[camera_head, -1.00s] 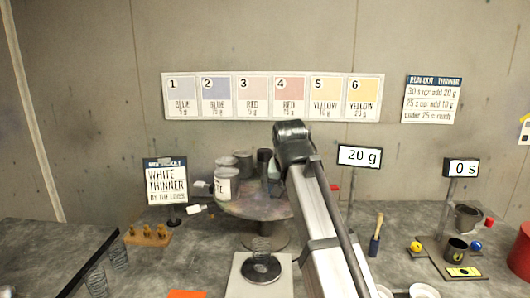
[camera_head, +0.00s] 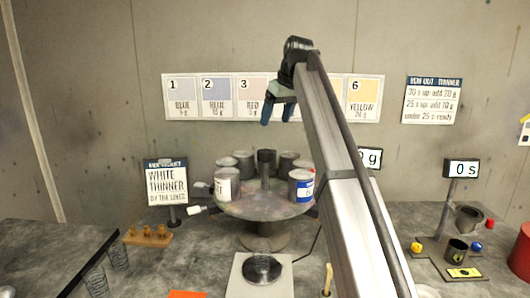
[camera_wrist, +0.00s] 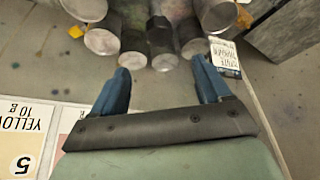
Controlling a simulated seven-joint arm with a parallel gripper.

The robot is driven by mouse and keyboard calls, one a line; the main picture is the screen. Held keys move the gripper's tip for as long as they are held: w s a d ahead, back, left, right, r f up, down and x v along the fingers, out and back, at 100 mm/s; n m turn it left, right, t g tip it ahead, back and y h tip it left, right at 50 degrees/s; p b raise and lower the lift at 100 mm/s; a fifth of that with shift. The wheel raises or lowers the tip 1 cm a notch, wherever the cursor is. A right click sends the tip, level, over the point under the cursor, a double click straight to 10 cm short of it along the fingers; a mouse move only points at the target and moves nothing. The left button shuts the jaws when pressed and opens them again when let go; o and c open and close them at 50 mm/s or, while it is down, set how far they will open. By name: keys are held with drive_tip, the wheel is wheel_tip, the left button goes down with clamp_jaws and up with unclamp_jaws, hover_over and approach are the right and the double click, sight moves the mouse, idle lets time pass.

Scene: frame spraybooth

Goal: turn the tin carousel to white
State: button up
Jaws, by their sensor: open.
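The tin carousel (camera_head: 245,208) is a round, paint-stained turntable on a stand, with a dark centre post (camera_head: 265,163). Several grey tins stand around it. A white-labelled tin (camera_head: 227,184) is at the front left and a blue-and-white-labelled tin (camera_head: 301,187) at the front right; their lettering is only partly legible. My gripper (camera_head: 278,112) is open and empty above the carousel, its blue fingers apart. In the wrist view, my gripper (camera_wrist: 160,84) has grey tins (camera_wrist: 132,36) beyond its fingertips, with nothing between the fingers.
An order sign (camera_head: 166,183) reads white thinner. White-tipped pieces (camera_head: 196,210) are by the carousel's left edge. A scale plate (camera_head: 262,268) is in front, a wooden peg block (camera_head: 148,236) front left. Cups and coloured buttons are at right. Colour cards (camera_head: 217,97) hang behind my gripper.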

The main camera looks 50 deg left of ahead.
sight(265, 151)
drive_tip(key=shift+n, duration=0.5)
drive_tip(key=x, duration=1.4)
drive_tip(key=shift+d, duration=0.1)
drive_tip(key=shift+c, duration=0.2)
clamp_jaws()
